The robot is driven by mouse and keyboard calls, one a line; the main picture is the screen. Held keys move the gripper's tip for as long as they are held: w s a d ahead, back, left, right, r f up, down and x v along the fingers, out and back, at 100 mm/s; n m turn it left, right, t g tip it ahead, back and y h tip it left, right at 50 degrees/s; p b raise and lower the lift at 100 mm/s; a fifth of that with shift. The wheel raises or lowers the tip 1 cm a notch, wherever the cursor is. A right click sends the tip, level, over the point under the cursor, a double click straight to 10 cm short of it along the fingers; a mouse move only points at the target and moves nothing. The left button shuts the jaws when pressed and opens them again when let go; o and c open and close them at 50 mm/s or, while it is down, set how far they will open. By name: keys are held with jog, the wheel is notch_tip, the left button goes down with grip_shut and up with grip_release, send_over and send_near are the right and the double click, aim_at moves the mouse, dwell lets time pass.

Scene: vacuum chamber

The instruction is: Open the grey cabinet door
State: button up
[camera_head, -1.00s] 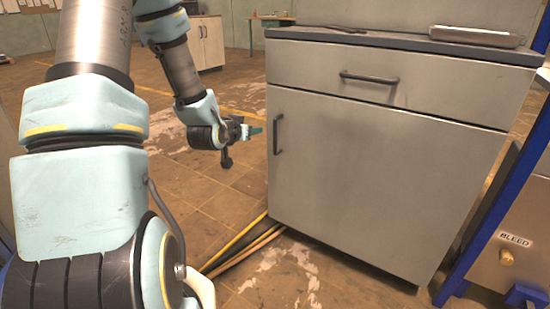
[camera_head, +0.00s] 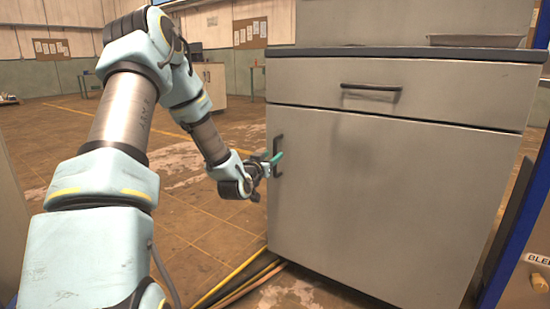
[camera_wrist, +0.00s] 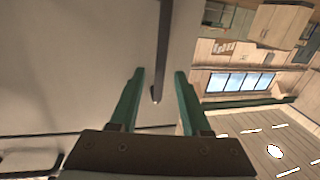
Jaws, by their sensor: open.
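The grey cabinet (camera_head: 395,190) stands upright in the head view, its lower door (camera_head: 370,200) shut flush with the body. A dark vertical bar handle (camera_head: 277,150) sits near the door's left edge. My gripper (camera_head: 274,160) is at the handle, its green fingers open. In the wrist view the fingers (camera_wrist: 160,73) stand apart, with the end of the dark handle bar (camera_wrist: 162,50) showing between them. Contact with the bar cannot be told. In the head view the fingers partly cover the handle.
A drawer with a horizontal handle (camera_head: 371,87) is above the door. A metal tray (camera_head: 475,41) lies on the cabinet top. A blue frame (camera_head: 510,235) stands close on the right. Yellow and brown hoses (camera_head: 240,285) run along the floor at the cabinet's lower left.

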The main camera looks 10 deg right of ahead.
aim_at(274, 154)
jog(key=shift+x, duration=1.7)
jog(key=shift+s, duration=0.1)
grip_shut()
